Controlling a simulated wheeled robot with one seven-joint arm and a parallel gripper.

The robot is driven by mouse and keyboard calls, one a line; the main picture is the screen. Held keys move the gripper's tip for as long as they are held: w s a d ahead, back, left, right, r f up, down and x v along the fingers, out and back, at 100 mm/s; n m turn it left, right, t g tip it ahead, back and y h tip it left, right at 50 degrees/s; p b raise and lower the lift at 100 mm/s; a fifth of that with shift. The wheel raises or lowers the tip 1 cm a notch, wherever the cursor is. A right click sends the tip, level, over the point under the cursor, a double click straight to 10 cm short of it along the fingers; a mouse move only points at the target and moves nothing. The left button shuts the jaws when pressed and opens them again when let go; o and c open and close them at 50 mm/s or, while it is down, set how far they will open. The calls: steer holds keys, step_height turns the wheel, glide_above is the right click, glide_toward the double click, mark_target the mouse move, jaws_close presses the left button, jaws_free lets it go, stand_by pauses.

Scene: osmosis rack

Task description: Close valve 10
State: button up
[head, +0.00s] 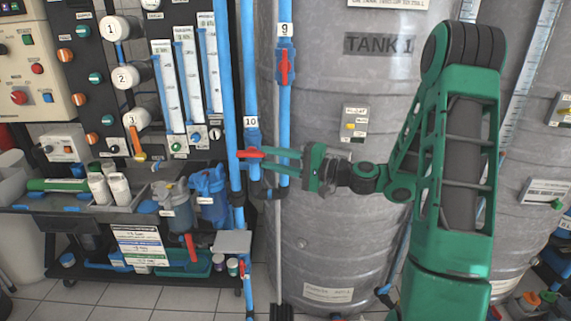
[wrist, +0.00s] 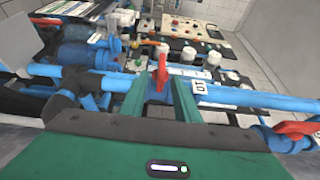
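Valve 10 has a red handle (head: 252,153) on a vertical blue pipe, below a white label marked 10 (head: 250,122). The handle lies crosswise to the pipe, roughly level in the head view. My gripper (head: 270,160) reaches in from the right, its green fingers pointing at the valve. In the wrist view, the red handle (wrist: 160,72) shows between the two separated fingertips (wrist: 159,88), with a gap on each side. The label 10 (wrist: 199,87) is just right of the fingers there. Whether a finger touches the handle cannot be told.
Valve 9's red handle (head: 284,68) stands along its blue pipe, above and right of valve 10. The grey tank (head: 345,230) is close behind my arm. Flow meters (head: 180,90), blue filter housings (head: 208,195) and a lower red-handled valve (head: 190,247) are at left.

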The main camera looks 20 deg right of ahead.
steer(key=shift+v, duration=2.35)
steer(key=shift+s, duration=0.1)
steer(key=s+a+f+n+g+h, duration=0.3)
steer(key=s+f+n+g+h, duration=0.25)
steer(key=s+f+g, duration=0.4)
steer(key=s+d+r+g+h, duration=0.1)
steer(key=s+d, duration=0.3)
steer(key=s, duration=0.4)
steer(key=s+d+r+m+g+h, duration=0.1)
steer(key=s+d+h, duration=0.2)
steer(key=s, duration=0.5)
steer(key=s+d+r+m+g+h, duration=0.1)
steer(key=s+d+g+h, duration=0.1)
steer(key=s+d, duration=0.3)
steer(key=s, duration=0.3)
steer(key=shift+s+d+r+h, duration=0.15)
steer(key=shift+s+d+h, duration=0.1)
steer(key=shift+h, duration=0.1)
